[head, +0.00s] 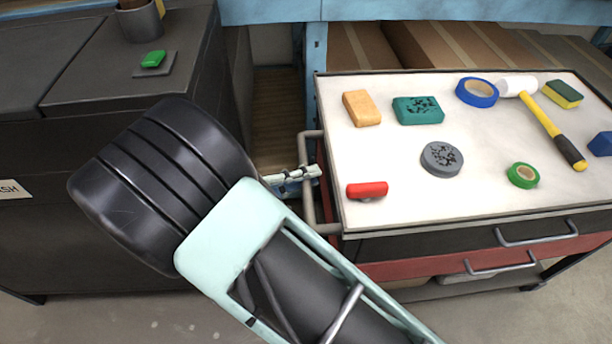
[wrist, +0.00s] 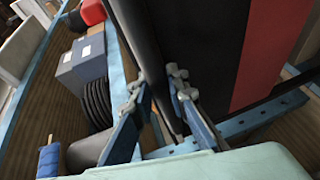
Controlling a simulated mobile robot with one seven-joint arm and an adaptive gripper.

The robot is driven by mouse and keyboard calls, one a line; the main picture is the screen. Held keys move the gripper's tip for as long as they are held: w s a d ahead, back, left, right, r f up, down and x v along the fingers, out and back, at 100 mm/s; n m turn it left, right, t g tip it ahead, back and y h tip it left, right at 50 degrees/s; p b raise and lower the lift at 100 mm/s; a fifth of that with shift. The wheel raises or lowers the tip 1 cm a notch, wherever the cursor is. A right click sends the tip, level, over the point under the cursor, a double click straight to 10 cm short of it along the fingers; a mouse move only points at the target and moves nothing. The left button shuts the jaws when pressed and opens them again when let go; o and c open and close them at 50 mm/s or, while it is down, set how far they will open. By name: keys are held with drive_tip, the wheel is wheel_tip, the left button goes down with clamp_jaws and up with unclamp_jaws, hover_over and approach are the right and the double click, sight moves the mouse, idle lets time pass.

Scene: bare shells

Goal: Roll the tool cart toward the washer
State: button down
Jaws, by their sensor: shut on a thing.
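The tool cart (head: 400,205) stands at the right in the head view, with a pale top, dark and red drawers, and a grey bar handle (head: 308,205) on its left side. My gripper (head: 316,172) is at this handle, its fingers shut on the bar. In the wrist view the fingers (wrist: 157,82) close around a dark upright bar, with the cart's red panel (wrist: 272,50) to the right. A dark cabinet (head: 60,130) at the left, with a white label ending in "SH", looks like the washer. My arm hides part of its front.
The cart top holds a hammer (head: 545,120), blue tape (head: 477,92), green tape (head: 523,175), a grey disc (head: 441,158), a red piece (head: 367,190) and several blocks. A blue-framed bench (head: 317,45) stands behind. A gap separates cabinet and cart.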

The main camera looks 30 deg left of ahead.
drive_tip(key=c, duration=1.8)
unclamp_jaws()
drive_tip(key=shift+c, duration=0.2)
drive_tip(key=shift+s+a, duration=0.1)
drive_tip(key=v, duration=1.1)
drive_tip(key=shift+s+a+r, duration=0.15)
drive_tip(key=shift+s, duration=0.2)
